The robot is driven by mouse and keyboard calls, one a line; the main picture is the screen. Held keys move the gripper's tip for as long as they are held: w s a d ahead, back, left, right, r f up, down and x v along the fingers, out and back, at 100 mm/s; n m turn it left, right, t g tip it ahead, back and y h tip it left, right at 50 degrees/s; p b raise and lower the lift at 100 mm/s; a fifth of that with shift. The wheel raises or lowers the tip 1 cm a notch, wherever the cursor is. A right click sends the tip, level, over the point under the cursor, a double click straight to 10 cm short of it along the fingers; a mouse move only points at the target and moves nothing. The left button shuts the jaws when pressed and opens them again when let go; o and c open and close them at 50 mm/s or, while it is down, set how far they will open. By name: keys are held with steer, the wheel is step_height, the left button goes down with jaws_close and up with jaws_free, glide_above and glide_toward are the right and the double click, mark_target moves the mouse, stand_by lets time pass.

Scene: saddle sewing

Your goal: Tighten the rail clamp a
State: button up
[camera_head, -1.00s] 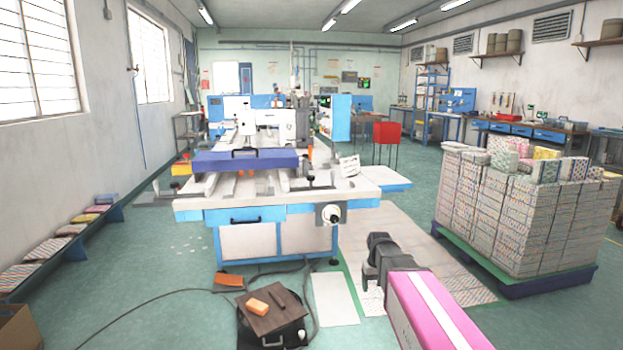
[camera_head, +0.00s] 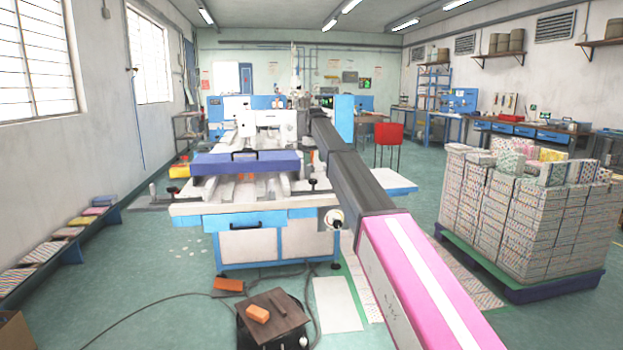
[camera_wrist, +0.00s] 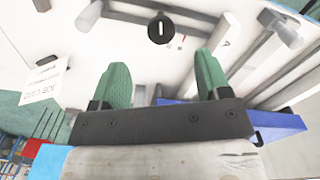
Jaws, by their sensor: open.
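In the wrist view my gripper (camera_wrist: 161,66) is open, with two green fingertips spread apart and nothing between them. A round black knob (camera_wrist: 161,29) with a pale slot mark lies ahead of the fingertips, roughly centred between them and apart from both. In the head view one black clamp handle (camera_head: 313,184) stands at the right of the machine table, and another (camera_head: 172,189) is at its left edge. No label shows which is rail clamp a. My arm crosses the right of the table in the head view; the gripper itself is hidden there.
A blue-purple beam (camera_head: 225,166) spans the white machine table (camera_head: 200,207). In the wrist view, pale rails (camera_wrist: 290,72) run at right and a printed card (camera_wrist: 45,85) lies at left. A stacked pallet (camera_head: 520,225) stands right; a dark stool (camera_head: 272,318) is in front.

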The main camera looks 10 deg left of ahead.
mark_target(313, 180)
steer(key=shift+w+a+f, duration=0.1)
steer(key=shift+w+a, duration=0.35)
steer(key=shift+w, duration=0.05)
step_height(313, 180, down, 10)
steer(key=shift+w+r, duration=0.1)
steer(key=shift+r, duration=0.15)
steer(key=c, duration=0.9)
